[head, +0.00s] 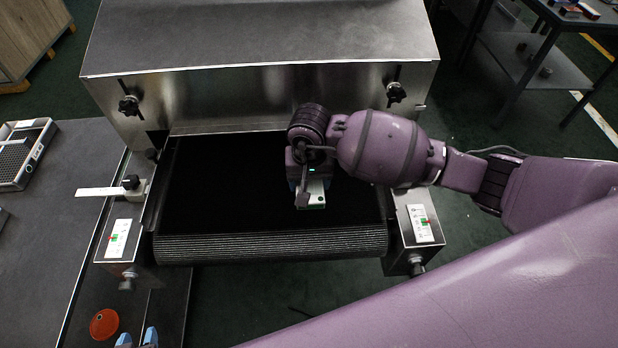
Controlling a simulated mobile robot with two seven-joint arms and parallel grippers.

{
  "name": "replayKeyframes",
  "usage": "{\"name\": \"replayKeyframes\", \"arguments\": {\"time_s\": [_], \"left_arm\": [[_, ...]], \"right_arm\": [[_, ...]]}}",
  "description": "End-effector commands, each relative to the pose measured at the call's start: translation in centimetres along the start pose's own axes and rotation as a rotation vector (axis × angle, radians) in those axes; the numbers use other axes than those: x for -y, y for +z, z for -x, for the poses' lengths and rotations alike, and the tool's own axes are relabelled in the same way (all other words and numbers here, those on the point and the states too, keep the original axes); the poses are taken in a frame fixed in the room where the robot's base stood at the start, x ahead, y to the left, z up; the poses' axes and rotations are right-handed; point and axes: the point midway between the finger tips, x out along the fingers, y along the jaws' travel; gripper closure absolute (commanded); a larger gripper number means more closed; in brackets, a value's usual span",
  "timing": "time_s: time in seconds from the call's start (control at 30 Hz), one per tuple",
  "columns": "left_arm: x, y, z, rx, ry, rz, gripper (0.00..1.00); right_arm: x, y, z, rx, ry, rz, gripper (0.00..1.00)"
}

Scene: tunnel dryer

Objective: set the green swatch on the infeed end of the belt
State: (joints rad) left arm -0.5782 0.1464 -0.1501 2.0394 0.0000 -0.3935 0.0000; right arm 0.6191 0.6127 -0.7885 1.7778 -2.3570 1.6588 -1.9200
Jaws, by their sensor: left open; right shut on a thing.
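The black belt (220,195) runs out from under the metal hood, and its near end is a ribbed roller edge. My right gripper (311,190) is over the right half of the belt, shut on a small pale, slightly greenish piece that I take to be the green swatch (317,195). The gripper hides part of it, and I cannot tell whether it touches the belt. My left gripper (137,338) shows only its blue fingertips at the bottom edge; they are apart, with nothing seen between them.
The steel dryer hood (260,35) stands behind the belt. Side brackets (420,225) with gauge labels flank the belt. A dark table (45,235) at left holds a perforated metal box (22,152). A red-orange disc (104,324) lies near my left gripper. The belt's left half is clear.

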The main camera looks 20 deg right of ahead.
Motion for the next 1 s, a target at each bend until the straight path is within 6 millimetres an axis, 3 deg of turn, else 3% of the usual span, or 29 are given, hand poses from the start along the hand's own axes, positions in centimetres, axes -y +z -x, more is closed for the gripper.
{"name": "replayKeyframes", "arguments": {"time_s": [0.33, 0.37, 0.5, 0.83, 1.0], "left_arm": [[0.0, 0.1, -0.1, 0.0, 0.001, 0.0, 0.57], [0.0, -0.1, -0.1, -0.002, 0.001, 0.0, 0.57], [0.0, -0.2, -0.1, -0.005, 0.001, 0.0, 0.57], [0.0, -0.6, -0.1, -0.01, 0.001, 0.0, 0.57], [0.0, -0.9, 0.1, -0.015, 0.0, 0.0, 0.57]], "right_arm": [[0.0, -0.1, -0.3, -0.001, 0.001, 0.0, 0.62], [0.0, -0.1, -0.2, -0.001, 0.001, 0.0, 0.3], [0.0, -0.1, -0.1, -0.002, 0.0, 0.0, 0.09], [0.0, -0.1, 0.2, -0.002, -0.001, 0.0, 0.09], [0.0, -0.2, 2.0, -0.007, 0.0, 0.002, 0.09]]}}
